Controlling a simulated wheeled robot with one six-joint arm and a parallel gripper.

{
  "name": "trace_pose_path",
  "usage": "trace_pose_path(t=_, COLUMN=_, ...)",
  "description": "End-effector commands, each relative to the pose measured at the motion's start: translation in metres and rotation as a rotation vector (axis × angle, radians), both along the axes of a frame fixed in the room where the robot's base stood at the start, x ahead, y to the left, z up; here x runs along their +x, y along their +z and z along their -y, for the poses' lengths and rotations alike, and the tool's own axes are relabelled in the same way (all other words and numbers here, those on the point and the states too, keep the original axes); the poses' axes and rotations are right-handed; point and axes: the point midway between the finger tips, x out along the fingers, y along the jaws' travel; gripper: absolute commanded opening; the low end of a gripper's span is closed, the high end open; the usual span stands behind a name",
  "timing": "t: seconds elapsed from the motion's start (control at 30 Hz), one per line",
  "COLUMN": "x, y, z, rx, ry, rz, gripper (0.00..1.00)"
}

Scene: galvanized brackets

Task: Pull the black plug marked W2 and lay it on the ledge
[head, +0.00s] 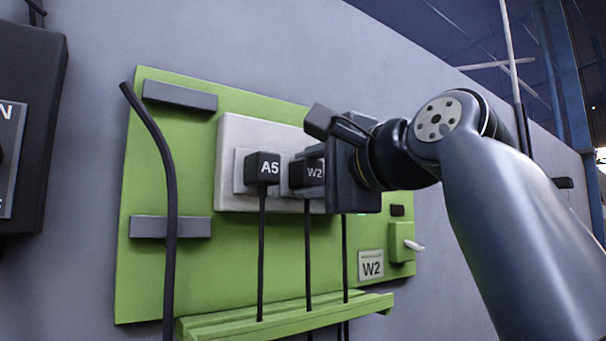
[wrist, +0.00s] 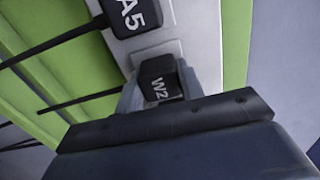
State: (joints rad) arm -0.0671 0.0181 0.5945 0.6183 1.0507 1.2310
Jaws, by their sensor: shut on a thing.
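The black plug marked W2 (head: 308,173) sits at the white socket strip (head: 232,160) on the green panel, with its cable hanging straight down. In the wrist view the W2 plug (wrist: 158,82) is between my fingers, in front of its socket. My gripper (head: 318,176) is shut on it; I cannot tell whether it is fully seated. The green ledge (head: 290,320) runs along the bottom of the panel, below the sockets. A W2 label (head: 371,265) is fixed on the panel at the lower right.
A black plug marked A5 (head: 262,167) sits close to the left of W2; it also shows in the wrist view (wrist: 135,14). Several cables hang down past the ledge. A thick black cable (head: 170,200) crosses the panel's left side. A dark box (head: 30,120) is at far left.

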Motion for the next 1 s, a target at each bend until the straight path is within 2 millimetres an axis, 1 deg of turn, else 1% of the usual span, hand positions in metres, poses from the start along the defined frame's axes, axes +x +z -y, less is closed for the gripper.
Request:
trace_pose_path(t=0.03, x=0.000, y=0.000, z=0.000, rx=0.000, ry=0.000, rz=0.000, gripper=0.22)
trace_pose_path(t=0.07, x=0.000, y=0.000, z=0.000, rx=0.000, ry=0.000, rz=0.000, gripper=0.20)
trace_pose_path(t=0.3, x=0.000, y=0.000, z=0.000, rx=0.000, ry=0.000, rz=0.000, gripper=0.00)
trace_pose_path(t=0.47, x=-0.002, y=0.000, z=0.001, rx=0.001, ry=-0.001, rz=0.001, gripper=0.00)
trace_pose_path(t=1.0, x=-0.019, y=0.000, z=0.014, rx=0.001, ry=-0.002, rz=0.001, gripper=0.00)
